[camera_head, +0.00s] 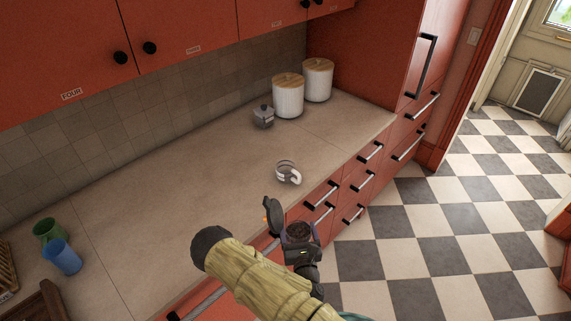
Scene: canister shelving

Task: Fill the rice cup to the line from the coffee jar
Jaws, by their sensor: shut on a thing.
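My gripper (301,252) is at the lower middle of the head view, over the counter's front edge. It is shut on a small dark open-topped container (299,233), which looks like the coffee jar, with dark brown contents showing at its mouth. A dark rounded piece with an orange spot (273,211) stands beside it; I cannot tell whether it is a lid or a gripper part. A small clear cup with a pale handle (288,172), likely the rice cup, stands on the counter beyond my gripper. Its fill line and contents are too small to make out.
Two white canisters with wooden lids (288,98) and a small grey lidded pot (263,117) stand at the back right. Green (47,231) and blue (63,257) cups are at the left. The counter (170,190) between is clear. Red drawers with handles line the front.

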